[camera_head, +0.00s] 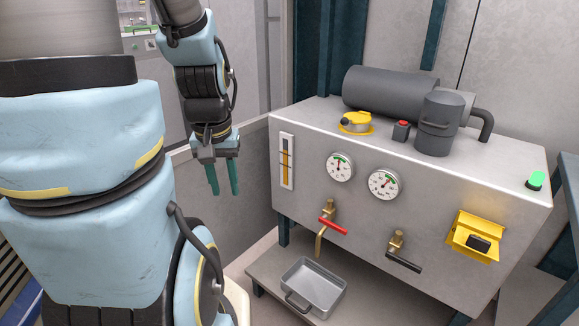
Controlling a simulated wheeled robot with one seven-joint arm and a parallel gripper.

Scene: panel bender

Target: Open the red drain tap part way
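The red drain tap is a brass tap (328,209) with a red lever (333,226), on the front face of the grey hydraulic tank (310,190). The lever points to the right and slopes slightly down. The tap's brass spout (319,243) bends downward above a grey metal tray (314,287). No liquid shows at the spout. My gripper (224,178) hangs with its teal fingers pointing down, left of the tank and apart from the tap. The fingers are spaced apart with nothing between them.
A second tap with a black lever (404,262) sits to the right. Two gauges (340,167), a sight glass (287,162) and a yellow switch box (475,237) are on the same face. The tray stands on a low shelf (268,268). Free space lies before the tank's left side.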

